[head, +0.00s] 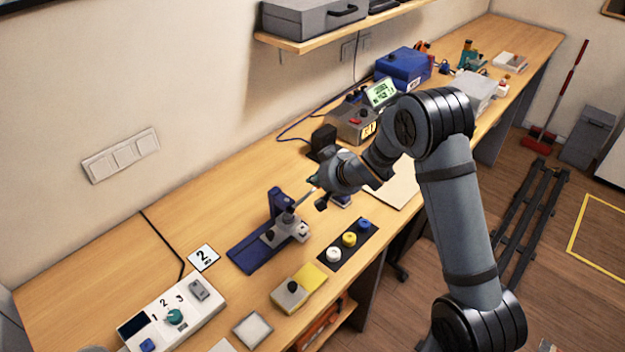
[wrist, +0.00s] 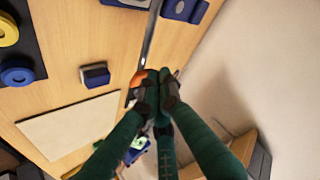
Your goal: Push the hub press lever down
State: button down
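The hub press stands on the bench, with a blue base (head: 250,254) and an upright blue column (head: 277,203). Its thin grey lever (head: 302,199) slants up from the press to the right towards my gripper. In the wrist view the lever (wrist: 151,35) runs down from the top edge to an orange knob (wrist: 137,78). My gripper (head: 314,193) is at the lever's knob end. In the wrist view my gripper's dark green fingers (wrist: 158,80) have their tips together, close beside the knob and partly covering it. Whether they touch it I cannot tell.
A dark mat (head: 330,262) with white, yellow and blue round parts lies right of the press. A yellow pad with a grey block (head: 290,294) is in front. A control panel (head: 172,318) is at front left. A grey power unit (head: 355,127) stands behind my gripper.

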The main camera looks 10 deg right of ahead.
jog(key=shift+s+a+r+p, duration=0.15)
jog(key=shift+r+p, duration=0.15)
jog(key=shift+r, duration=0.3)
jog(key=shift+s+a+r+p, duration=0.1)
jog(key=shift+a+r+p, duration=0.15)
jog(key=shift+r, duration=0.35)
jog(key=shift+s+a+r+p, duration=0.1)
jog(key=shift+r+p, duration=0.2)
jog(key=shift+r, duration=0.3)
jog(key=r+p, duration=0.1)
jog(key=a+r, duration=0.1)
jog(key=r, duration=0.1)
jog(key=s+r+p, duration=0.1)
jog(key=shift+a+r+p, duration=0.3)
jog(key=shift+r, duration=0.05)
notch_tip(320, 180, down, 4)
jog(key=d+b, duration=0.1)
jog(key=b, duration=0.1)
notch_tip(320, 180, up, 7)
jog(key=a+p, duration=0.2)
jog(key=p, duration=0.2)
jog(key=shift+s+r+p, duration=0.15)
jog(key=shift+s+p, duration=0.15)
jog(key=shift+p, duration=0.05)
